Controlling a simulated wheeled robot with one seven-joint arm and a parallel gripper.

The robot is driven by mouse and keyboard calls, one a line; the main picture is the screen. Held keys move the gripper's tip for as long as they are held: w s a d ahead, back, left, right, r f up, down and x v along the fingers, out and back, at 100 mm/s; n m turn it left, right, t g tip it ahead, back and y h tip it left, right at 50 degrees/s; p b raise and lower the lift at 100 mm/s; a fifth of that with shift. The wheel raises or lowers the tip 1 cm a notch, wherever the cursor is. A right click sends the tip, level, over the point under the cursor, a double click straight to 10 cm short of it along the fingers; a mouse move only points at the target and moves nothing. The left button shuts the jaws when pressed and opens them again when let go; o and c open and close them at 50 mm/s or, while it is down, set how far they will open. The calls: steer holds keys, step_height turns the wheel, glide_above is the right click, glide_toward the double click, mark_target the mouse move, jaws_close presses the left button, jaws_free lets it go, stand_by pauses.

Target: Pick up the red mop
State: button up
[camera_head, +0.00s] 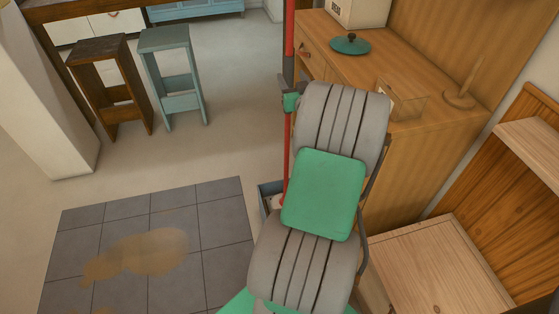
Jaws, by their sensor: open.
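The red mop has a long thin red handle (286,150) that stands nearly upright in the middle of the head view. Its upper part rises out of the top of the frame. Its lower end goes down toward a small blue-grey container (264,190), and the mop head there is mostly hidden behind my arm. My gripper (285,92) is small, dark and green, at the upper left of my arm. It is open at the handle. I cannot tell whether the handle lies between the jaws or only behind them.
A wooden cabinet (445,155) with a teal lid (350,43) stands close on the right. A low wooden piece (430,270) is at the lower right. A brown stool (105,85) and a blue stool (172,75) stand at left. A brown stain (145,252) marks grey tiles. Floor between is clear.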

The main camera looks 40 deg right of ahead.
steer(key=p+x, duration=0.1)
steer(key=x, duration=0.6)
steer(key=shift+w+d+p, duration=0.1)
steer(key=shift+d+p, duration=0.05)
steer(key=shift+p, duration=0.2)
jaws_close()
steer(key=shift+r, duration=0.15)
stand_by(0.3)
